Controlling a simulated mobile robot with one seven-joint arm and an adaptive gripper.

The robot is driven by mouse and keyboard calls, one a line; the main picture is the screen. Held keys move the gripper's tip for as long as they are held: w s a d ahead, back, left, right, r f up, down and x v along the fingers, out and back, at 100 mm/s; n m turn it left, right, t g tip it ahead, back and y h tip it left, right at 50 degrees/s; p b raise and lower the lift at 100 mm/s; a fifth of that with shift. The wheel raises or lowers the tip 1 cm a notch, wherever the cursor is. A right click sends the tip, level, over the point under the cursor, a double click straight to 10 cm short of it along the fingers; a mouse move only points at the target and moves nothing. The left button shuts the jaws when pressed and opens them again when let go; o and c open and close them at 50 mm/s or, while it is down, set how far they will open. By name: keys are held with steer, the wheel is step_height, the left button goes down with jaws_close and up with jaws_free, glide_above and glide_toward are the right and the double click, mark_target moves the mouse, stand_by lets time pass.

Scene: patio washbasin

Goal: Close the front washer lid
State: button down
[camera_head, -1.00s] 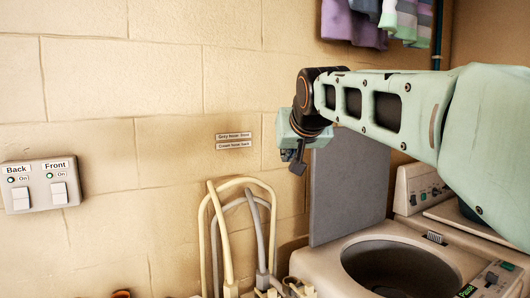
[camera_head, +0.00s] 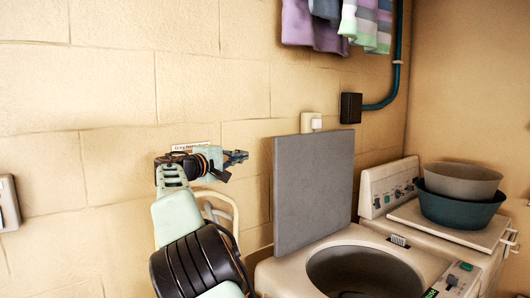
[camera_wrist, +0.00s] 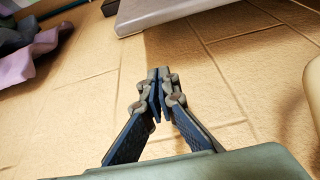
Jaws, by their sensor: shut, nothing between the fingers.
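The front washer's grey lid (camera_head: 315,190) stands open, upright behind the round tub opening (camera_head: 362,272) of the washer (camera_head: 290,270). My gripper (camera_head: 240,157) is left of the lid, apart from it, near the wall and at about the height of the lid's upper part. In the wrist view my gripper (camera_wrist: 158,82) has its fingertips together with nothing between them. The edge of a grey panel, which looks like the lid (camera_wrist: 165,14), shows at the top of the wrist view, apart from the fingers.
A teal bowl and a grey bowl (camera_head: 462,180) sit stacked on the right-hand lid (camera_head: 440,222). Clothes (camera_head: 335,22) hang above. A cream hose (camera_head: 222,198) stands behind my arm. The wall carries a switch panel (camera_head: 8,203) and a black box (camera_head: 351,107).

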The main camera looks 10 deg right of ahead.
steer(key=w+d+p, duration=0.3)
steer(key=d+p, duration=0.1)
steer(key=d, duration=0.5)
steer(key=shift+w, duration=0.15)
stand_by(0.7)
steer(key=shift+f, duration=0.15)
stand_by(0.4)
